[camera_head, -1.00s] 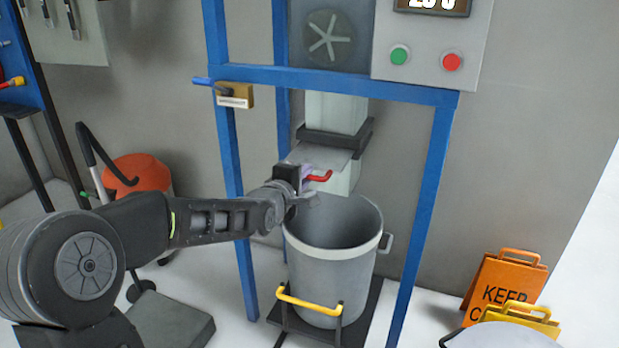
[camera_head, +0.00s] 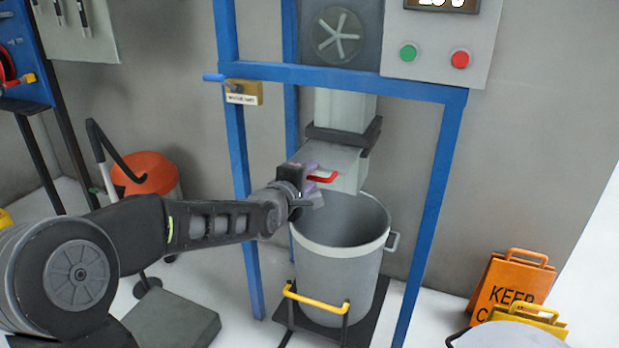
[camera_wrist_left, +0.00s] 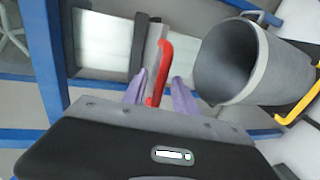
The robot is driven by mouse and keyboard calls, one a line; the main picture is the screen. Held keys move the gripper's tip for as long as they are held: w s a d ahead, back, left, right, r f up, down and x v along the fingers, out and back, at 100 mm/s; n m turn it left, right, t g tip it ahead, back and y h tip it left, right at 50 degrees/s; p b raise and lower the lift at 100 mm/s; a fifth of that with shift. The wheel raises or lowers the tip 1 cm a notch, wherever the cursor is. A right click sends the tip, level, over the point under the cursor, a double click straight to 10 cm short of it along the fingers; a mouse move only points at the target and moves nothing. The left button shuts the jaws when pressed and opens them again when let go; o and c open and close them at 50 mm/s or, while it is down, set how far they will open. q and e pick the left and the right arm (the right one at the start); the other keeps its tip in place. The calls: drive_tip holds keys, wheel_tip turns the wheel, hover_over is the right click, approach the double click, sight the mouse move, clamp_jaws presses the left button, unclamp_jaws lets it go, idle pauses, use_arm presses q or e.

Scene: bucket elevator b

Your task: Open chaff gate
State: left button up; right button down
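The chaff gate is a flat grey plate (camera_head: 328,158) at the chute (camera_head: 345,110) under the machine, with a red handle (camera_head: 322,178) on its near side. My left gripper (camera_head: 314,184) is at this handle. In the left wrist view, the red handle (camera_wrist_left: 163,70) stands between the two purple fingers of my left gripper (camera_wrist_left: 160,82), which are apart with visible space beside the handle. I cannot tell whether either finger touches it. The plate sticks out of the chute toward my gripper. My right gripper is not in view.
A grey bucket (camera_head: 335,262) stands below the chute on a dark cart with a yellow handle (camera_head: 317,300). The blue frame (camera_head: 425,215) has posts on both sides.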

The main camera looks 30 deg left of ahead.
use_arm(q)
drive_tip(key=v, duration=0.7)
drive_tip(key=shift+s, duration=0.4)
drive_tip(key=shift+r, duration=0.1)
